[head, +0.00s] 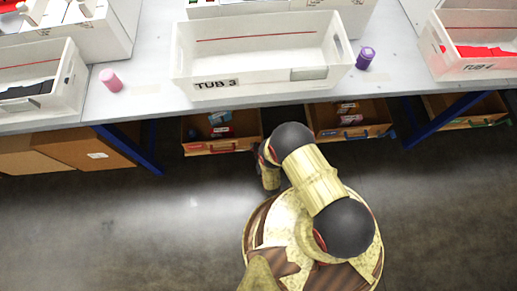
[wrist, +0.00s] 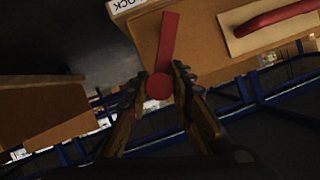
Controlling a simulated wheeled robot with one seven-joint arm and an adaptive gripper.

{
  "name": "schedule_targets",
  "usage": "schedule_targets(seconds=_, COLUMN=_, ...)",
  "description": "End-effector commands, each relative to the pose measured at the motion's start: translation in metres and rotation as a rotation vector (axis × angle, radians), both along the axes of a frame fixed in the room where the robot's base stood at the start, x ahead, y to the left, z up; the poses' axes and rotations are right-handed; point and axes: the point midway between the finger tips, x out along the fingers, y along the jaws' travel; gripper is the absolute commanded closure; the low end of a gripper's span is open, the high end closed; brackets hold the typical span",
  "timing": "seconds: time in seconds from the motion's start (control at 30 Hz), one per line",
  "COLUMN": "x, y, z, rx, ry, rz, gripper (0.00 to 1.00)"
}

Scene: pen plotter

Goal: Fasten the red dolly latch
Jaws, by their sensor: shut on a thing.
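In the wrist view the red latch (wrist: 168,42) is a flat bar with a round end, lying against a wooden front. It slants slightly, with the bar running up from the round end (wrist: 159,87). My gripper (wrist: 160,84) is shut on the latch at this round end, one finger on each side. In the head view my arm reaches to the under-table drawers, and its dark upper link hides the gripper and the latch. The drawer with a red handle (head: 221,148) stands just left of my arm.
A wooden panel with a red handle (wrist: 272,20) is right of the latch, and a white label partly reading "OCK" (wrist: 122,5) is above. Another drawer with a blue handle (head: 355,134) is to the right. Blue table legs (head: 133,150) flank the drawers. Tub 3 (head: 260,87) stands above.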

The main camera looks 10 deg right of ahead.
Motion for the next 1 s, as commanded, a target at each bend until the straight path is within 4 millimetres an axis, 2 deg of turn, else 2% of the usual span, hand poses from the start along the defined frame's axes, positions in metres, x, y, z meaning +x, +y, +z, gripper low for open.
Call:
schedule_targets(seconds=0.47, x=0.0001, y=-0.002, z=-0.0014, rx=0.012, ry=0.002, rz=-0.004, gripper=1.0)
schedule_targets(seconds=0.5, x=0.0, y=-0.002, z=-0.0015, rx=0.012, ry=0.002, rz=-0.004, gripper=0.75)
schedule_targets(seconds=0.8, x=0.0001, y=-0.0014, z=-0.001, rx=0.012, ry=0.001, rz=-0.001, gripper=0.58)
schedule_targets(seconds=1.0, x=0.0003, y=-0.001, z=-0.0007, rx=0.013, ry=0.0, rz=-0.001, gripper=0.58)
